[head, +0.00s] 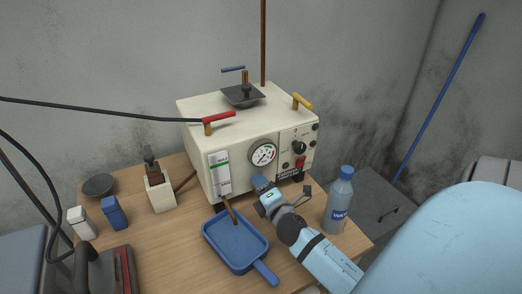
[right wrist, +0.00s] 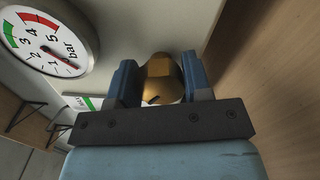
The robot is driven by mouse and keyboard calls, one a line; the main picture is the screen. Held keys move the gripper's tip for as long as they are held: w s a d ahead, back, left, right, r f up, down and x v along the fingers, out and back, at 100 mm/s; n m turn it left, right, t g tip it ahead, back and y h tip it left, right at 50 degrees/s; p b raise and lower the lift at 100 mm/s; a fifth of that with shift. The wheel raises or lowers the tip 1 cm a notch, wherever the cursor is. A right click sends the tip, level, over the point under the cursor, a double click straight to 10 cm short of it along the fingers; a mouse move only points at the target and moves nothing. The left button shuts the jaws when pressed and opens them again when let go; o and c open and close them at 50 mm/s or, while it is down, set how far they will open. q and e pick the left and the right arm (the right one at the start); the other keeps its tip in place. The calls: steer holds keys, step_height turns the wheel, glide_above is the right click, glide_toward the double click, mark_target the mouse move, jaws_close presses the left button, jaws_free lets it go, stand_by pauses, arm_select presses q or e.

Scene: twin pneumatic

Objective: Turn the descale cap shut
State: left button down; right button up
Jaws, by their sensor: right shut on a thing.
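The cream espresso-style machine (head: 200,150) stands on the wooden table, with a round pressure gauge on its front. The descale cap, a brass hexagonal piece (right wrist: 160,75), sits low on the machine's front in the right wrist view. My right gripper (head: 261,184) is at the lower front of the machine, below the gauge. In the right wrist view its two blue fingers (right wrist: 160,82) are shut on the cap from both sides. In the head view the gripper hides the cap. The cap's exact seating cannot be told. My left gripper is not in view.
A blue dustpan-like tray (head: 236,245) lies just left of my right arm. A water bottle (head: 339,200) stands close on its right. The gauge (right wrist: 45,40) is near the fingers. A black hose (head: 90,108) crosses at the left. Small containers (head: 114,213) stand at the table's left.

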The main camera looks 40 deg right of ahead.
steer(key=m+p, duration=0.1)
steer(key=m, duration=0.4)
steer(key=shift+m, duration=0.4)
steer(key=shift+m+p, duration=0.6)
steer(key=shift+m, duration=0.6)
steer(key=shift+f+m+p, duration=0.15)
steer(key=shift+m+p, duration=0.35)
steer(key=shift+m, duration=1)
steer(key=o, duration=0.9)
steer(key=shift+f, duration=0.1)
